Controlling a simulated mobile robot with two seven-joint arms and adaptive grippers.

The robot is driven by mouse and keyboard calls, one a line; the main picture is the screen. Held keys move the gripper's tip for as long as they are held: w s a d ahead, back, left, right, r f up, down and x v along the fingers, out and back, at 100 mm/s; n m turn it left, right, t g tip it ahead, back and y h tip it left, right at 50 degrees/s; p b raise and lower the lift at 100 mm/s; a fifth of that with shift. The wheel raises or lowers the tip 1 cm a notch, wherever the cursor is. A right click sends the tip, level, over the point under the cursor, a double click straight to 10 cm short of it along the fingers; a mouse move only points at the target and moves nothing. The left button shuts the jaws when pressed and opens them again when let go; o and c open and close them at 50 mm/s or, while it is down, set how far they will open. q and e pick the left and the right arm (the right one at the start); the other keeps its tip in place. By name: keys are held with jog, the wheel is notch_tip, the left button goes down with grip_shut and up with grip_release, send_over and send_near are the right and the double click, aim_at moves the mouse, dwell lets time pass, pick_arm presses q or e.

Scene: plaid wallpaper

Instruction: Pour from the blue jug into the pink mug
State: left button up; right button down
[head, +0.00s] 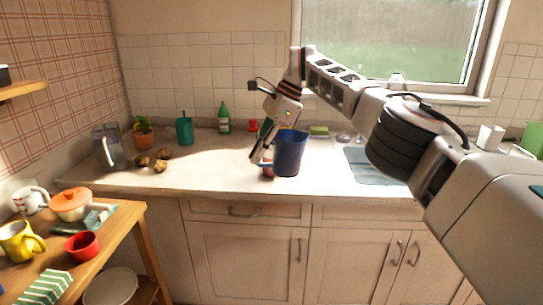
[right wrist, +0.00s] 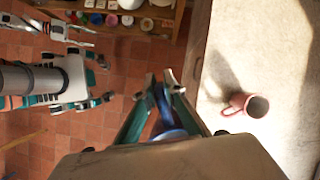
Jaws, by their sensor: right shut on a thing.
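The blue jug (head: 289,155) is held upright over the front part of the counter in the head view. My right gripper (head: 261,154) is at its left side, shut on it. In the right wrist view the fingers (right wrist: 160,82) close on a blue part (right wrist: 164,112), and the rest of the jug is mostly hidden. The pink mug (right wrist: 245,105) stands on the counter in the right wrist view, apart from the fingers. In the head view the mug (head: 267,172) shows only in part, low beside the jug and gripper. My left gripper does not show clearly.
A glass pitcher (head: 109,148), potatoes (head: 160,166), a potted plant (head: 143,131), a teal cup (head: 185,131) and a green bottle (head: 224,119) stand left on the counter. The sink (head: 375,165) is right. A wooden shelf (head: 120,232) with mugs stands lower left.

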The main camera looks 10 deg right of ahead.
jog(key=w+a+r+m+t, duration=0.2)
jog(key=w+a+r+m, duration=0.1)
jog(key=r+m, duration=0.1)
jog(key=shift+w+r, duration=0.2)
jog(key=shift+r, duration=0.3)
jog(key=shift+w+a+r+m+t+h+p, duration=0.2)
jog(key=shift+w+r+m+t+h+p, duration=0.15)
jog(key=shift+m, duration=0.25)
jog(key=shift+a+r, duration=0.1)
jog(key=r+m, duration=0.1)
jog(key=w+a+r+m+t, duration=0.1)
jog(key=shift+a+m+h, duration=0.25)
jog(key=shift+m, duration=0.05)
jog(key=shift+w+r, duration=0.1)
jog(key=shift+w, duration=0.05)
